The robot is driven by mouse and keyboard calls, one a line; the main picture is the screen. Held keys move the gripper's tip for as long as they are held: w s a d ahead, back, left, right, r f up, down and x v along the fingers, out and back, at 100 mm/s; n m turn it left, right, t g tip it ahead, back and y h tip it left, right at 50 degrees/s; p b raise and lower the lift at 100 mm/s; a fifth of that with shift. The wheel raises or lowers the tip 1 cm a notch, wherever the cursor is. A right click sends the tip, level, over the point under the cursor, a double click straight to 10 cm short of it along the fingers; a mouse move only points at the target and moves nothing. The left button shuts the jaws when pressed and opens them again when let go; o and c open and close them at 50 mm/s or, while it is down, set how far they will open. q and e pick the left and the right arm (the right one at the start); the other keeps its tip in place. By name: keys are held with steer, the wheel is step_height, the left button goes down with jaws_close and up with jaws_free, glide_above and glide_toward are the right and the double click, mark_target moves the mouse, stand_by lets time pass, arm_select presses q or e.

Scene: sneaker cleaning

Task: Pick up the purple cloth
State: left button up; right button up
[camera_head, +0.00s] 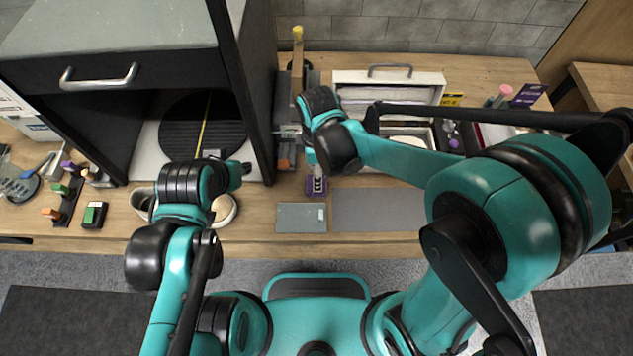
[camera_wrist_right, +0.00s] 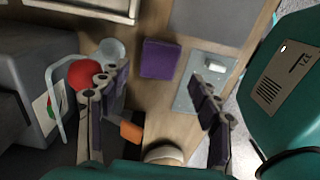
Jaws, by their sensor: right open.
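The purple cloth (camera_wrist_right: 159,59) lies flat on the wooden table, a small dark square in the right wrist view. In the head view it shows as a small purple patch (camera_head: 309,191), partly covered by my right gripper (camera_head: 316,172). In the right wrist view my right gripper (camera_wrist_right: 160,88) is open and empty. Its two fingers are spread on either side, with the cloth in line between them and a little beyond the tips. My left gripper (camera_head: 231,172) is over the table in front of the dark cabinet; its fingers are too small to read.
A grey plate (camera_head: 295,218) with a small white piece and a grey mat (camera_head: 378,212) lie beside the cloth. A white box (camera_head: 345,77) stands behind. In the wrist view a red ball (camera_wrist_right: 84,74) and an orange item (camera_wrist_right: 131,131) are near the left finger.

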mark_target(310, 193)
step_height(310, 193, down, 7)
steer(key=b, duration=0.2)
steer(key=shift+a+r+b, duration=0.15)
steer(key=shift+r+b, duration=0.05)
steer(key=shift+b, duration=0.2)
steer(key=shift+s+r, duration=0.1)
steer(key=shift+c, duration=0.9)
steer(key=c, duration=0.5)
